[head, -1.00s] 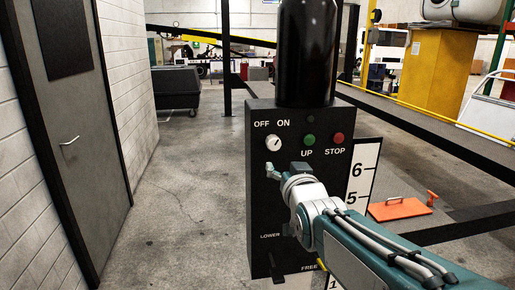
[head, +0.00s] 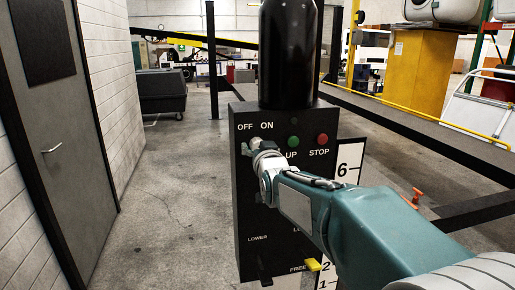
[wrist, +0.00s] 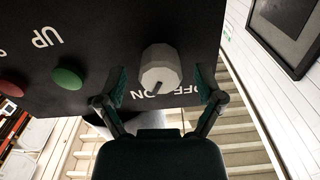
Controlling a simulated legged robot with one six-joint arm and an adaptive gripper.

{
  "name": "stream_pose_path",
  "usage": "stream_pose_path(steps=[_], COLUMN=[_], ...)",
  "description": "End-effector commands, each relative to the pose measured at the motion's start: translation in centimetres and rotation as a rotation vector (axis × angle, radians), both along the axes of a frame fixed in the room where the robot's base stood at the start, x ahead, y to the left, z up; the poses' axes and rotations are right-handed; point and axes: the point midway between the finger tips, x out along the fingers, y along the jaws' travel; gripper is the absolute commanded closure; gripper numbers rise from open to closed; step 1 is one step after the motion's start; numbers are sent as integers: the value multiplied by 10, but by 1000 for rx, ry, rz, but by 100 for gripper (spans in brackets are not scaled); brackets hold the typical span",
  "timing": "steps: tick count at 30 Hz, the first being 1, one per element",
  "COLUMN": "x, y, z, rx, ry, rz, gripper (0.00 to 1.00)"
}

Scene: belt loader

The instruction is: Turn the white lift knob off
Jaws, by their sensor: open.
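The white lift knob (wrist: 160,66) is on the black control box (head: 243,205), below the OFF and ON lettering. In the wrist view the panel appears upside down, and the knob's dark mark points towards the ON lettering. My gripper (wrist: 160,86) is open, with one finger on each side of the knob. Small gaps seem to show between the fingers and the knob; contact cannot be told. In the head view my gripper (head: 251,148) is at the knob and largely hides it.
The green UP button (head: 293,142) and red STOP button (head: 322,139) are close to the right of the knob. A black cylinder (head: 287,55) rises above the box. A yellow-tipped lever (head: 313,265) is low on the box. Open floor (head: 165,220) lies to the left.

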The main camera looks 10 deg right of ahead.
Motion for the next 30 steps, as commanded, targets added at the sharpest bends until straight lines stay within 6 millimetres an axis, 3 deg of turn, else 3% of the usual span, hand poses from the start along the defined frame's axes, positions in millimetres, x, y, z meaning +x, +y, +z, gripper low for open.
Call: stream_pose_path(steps=[7, 8, 13, 30], x=[1, 1, 1, 1], y=[1, 1, 1, 1], z=[0, 0, 0, 0], rx=[0, 0, 0, -105], ry=[0, 0, 0, -1], rz=[0, 0, 1, 2], gripper=[14, 18, 94, 96])
